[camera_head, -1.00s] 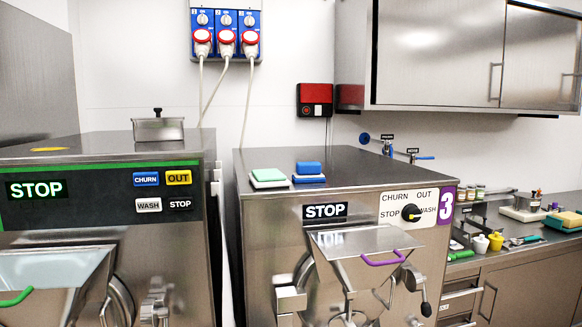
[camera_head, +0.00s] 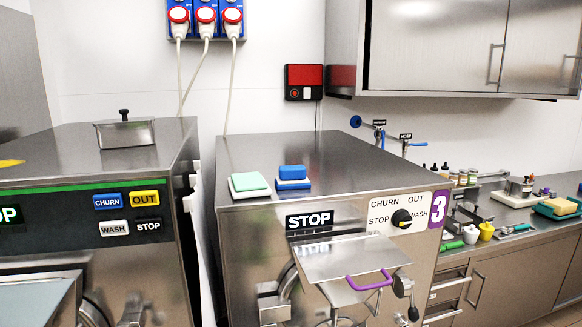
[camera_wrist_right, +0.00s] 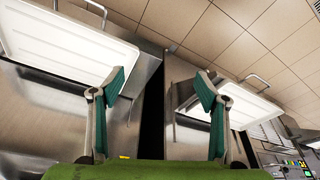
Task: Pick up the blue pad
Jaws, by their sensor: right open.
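No pad shows in that view. Neither gripper shows in the head view.
A second freezer (camera_head: 90,170) with a lidded steel container (camera_head: 124,131) stands on the left, across a narrow gap. A right-hand counter (camera_head: 540,236) holds bottles, cups, tools and a yellow sponge (camera_head: 559,206). A steel wall cabinet (camera_head: 440,48) hangs above. Most of freezer 3's top is clear.

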